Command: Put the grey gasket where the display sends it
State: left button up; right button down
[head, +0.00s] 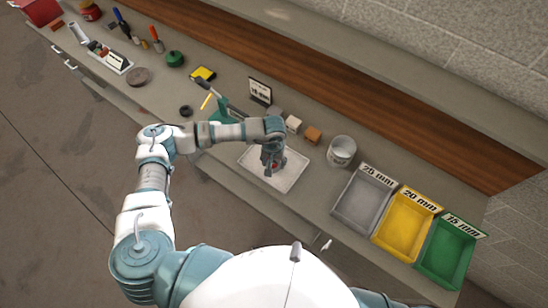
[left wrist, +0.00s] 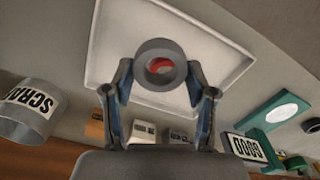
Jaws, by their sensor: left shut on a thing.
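The grey gasket (left wrist: 145,56) is a thick ring, held between the two fingertips of my left gripper (left wrist: 160,75) in the left wrist view. Something red shows through its hole. In the head view my left gripper (head: 272,164) is over the white tray (head: 296,178), with a bit of red at its tips; the gasket is hardly visible there. A small display (head: 260,90) stands behind the tray, its text too small to read. In the left wrist view a sign (left wrist: 243,148) reads GOOD, seen upside down. My right gripper is not in view.
Grey (head: 360,203), yellow (head: 407,226) and green (head: 445,251) bins stand at right, labelled 25 mm, 20 mm and 15 mm. A bucket (head: 341,151) stands beside them; it reads SCRAP in the left wrist view (left wrist: 28,118). Small blocks (head: 293,124) stand behind the tray.

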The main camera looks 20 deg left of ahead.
pick_arm(q)
jog(key=s+d+r+b, duration=0.1)
jog(key=s+d+b, duration=0.1)
jog(key=s, duration=1)
jog(key=shift+s+d+r+b, duration=0.15)
jog(key=shift+s+d+b, duration=0.1)
jog(key=shift+d+b, duration=0.25)
